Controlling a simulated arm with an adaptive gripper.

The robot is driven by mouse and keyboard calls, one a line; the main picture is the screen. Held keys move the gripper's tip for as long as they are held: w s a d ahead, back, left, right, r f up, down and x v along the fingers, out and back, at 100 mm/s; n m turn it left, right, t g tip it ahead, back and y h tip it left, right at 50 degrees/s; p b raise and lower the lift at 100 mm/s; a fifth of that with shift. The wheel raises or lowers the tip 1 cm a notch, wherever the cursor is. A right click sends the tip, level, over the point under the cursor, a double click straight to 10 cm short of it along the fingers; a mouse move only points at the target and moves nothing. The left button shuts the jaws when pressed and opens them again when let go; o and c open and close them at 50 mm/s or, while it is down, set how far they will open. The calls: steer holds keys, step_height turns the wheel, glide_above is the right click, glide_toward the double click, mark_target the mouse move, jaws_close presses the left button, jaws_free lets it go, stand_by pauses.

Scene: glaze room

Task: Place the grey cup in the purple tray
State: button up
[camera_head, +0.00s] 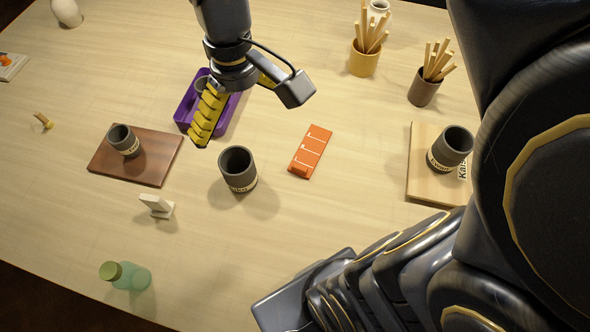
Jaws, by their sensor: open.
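The purple tray (181,118) lies on the table at the upper middle, partly hidden behind my gripper. My gripper (206,122) is open, with its yellow ribbed fingers pointing down over the tray. Another dark grey cup (239,179) with a label stands upright on the bare table, below and right of the tray. More grey cups stand on the brown board (124,144) and on the light board (453,143).
The brown board (152,172) is at left, the light board (423,150) at right. An orange card (311,150), white stand (158,206), green bottle (131,276), yellow holder (364,61) and brown holder (423,92) with sticks stand around. My arm fills the lower right.

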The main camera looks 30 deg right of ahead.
steer(key=s+f+m, duration=0.1)
steer(key=s, duration=1.1)
steer(key=shift+s+d+f+m+h, duration=0.25)
steer(key=shift+d+f+m+h, duration=0.1)
steer(key=shift+d+m, duration=0.1)
